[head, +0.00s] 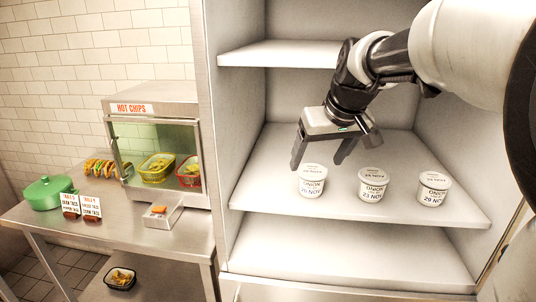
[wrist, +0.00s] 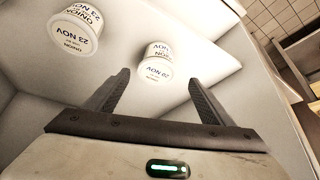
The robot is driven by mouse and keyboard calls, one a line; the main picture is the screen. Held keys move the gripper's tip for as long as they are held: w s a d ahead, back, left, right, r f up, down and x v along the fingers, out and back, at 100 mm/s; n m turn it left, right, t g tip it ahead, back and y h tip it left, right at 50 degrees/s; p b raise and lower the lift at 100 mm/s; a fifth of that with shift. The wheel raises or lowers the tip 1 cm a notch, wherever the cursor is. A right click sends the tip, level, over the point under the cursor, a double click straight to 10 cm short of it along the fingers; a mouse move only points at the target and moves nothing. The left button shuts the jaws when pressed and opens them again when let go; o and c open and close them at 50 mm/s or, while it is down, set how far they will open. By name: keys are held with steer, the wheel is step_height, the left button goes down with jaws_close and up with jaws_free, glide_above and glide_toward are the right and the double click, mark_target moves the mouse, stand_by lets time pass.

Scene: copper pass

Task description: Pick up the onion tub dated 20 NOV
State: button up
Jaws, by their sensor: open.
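The onion tub dated 20 NOV (head: 311,184) is a small white tub standing upright at the left of a row of three on the middle shelf. In the wrist view its label reads 20 NOV upside down on the tub (wrist: 155,69). My gripper (head: 317,163) is open and empty, pointing down just above this tub in the head view. In the wrist view the tub shows between and beyond the fingertips of the gripper (wrist: 157,76), apart from them.
The tub dated 23 NOV (head: 373,186) stands close to its right, and it also shows in the wrist view (wrist: 76,32). A third onion tub (head: 433,189) is farther right, its date hard to read. The upper shelf (head: 283,54) is empty. A hot chips cabinet (head: 155,103) stands left.

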mark_target(314, 171)
steer(key=x, duration=0.3)
steer(key=shift+d+x, duration=0.15)
steer(key=shift+x, duration=1.2)
steer(key=shift+d+x, duration=0.1)
steer(key=shift+x, duration=1.25)
steer(key=c, duration=1.1)
steer(key=shift+r, duration=0.1)
steer(key=shift+c, duration=0.2)
